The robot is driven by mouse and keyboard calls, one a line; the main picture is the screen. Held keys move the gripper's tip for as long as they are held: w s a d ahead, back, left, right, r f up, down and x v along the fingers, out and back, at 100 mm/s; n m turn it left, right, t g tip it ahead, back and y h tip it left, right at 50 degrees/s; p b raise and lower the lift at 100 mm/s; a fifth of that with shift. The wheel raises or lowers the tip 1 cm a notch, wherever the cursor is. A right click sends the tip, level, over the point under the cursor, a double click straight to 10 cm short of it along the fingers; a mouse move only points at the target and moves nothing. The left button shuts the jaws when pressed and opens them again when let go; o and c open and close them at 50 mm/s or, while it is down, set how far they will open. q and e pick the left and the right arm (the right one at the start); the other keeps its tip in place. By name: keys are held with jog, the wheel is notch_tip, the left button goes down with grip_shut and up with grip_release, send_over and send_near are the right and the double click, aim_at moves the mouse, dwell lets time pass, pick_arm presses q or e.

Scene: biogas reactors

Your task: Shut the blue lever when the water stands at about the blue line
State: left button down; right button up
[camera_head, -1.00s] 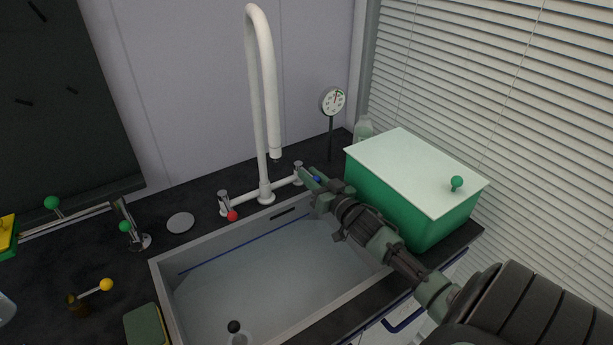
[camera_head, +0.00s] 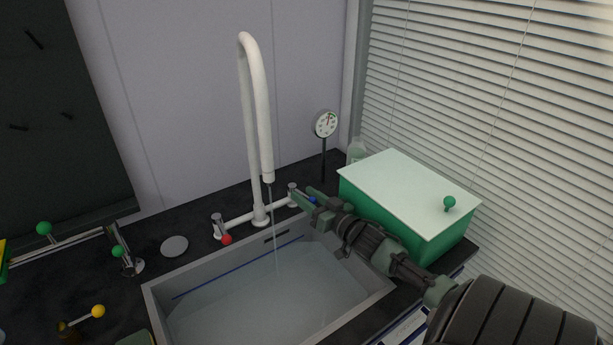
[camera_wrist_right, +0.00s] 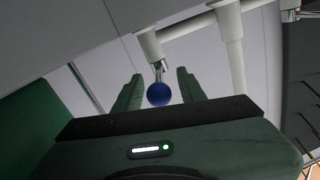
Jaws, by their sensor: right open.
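The blue lever's round knob (camera_head: 312,200) sits at the right end of the white tap. In the right wrist view the blue knob (camera_wrist_right: 158,94) shows between the two fingertips. My right gripper (camera_head: 304,195) is open around the knob, with a finger on each side; I cannot tell whether they touch it. A thin water stream (camera_head: 275,225) falls from the tap spout (camera_head: 267,175) into the grey sink (camera_head: 155,300). The blue line (camera_head: 235,263) runs along the sink's back wall. The water surface (camera_head: 265,295) appears a little below it. My left gripper is out of view.
A red-knobbed lever (camera_head: 227,239) is at the tap's left. A green box (camera_head: 440,243) with a pale lid stands right of the sink, close to my right arm. A dial gauge (camera_head: 325,123) stands behind. A grey disc (camera_head: 174,246) lies on the dark counter.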

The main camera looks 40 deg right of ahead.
aim_at(307, 196)
notch_tip(307, 196, up, 20)
jog(key=shift+f, duration=0.15)
dwell(0.3)
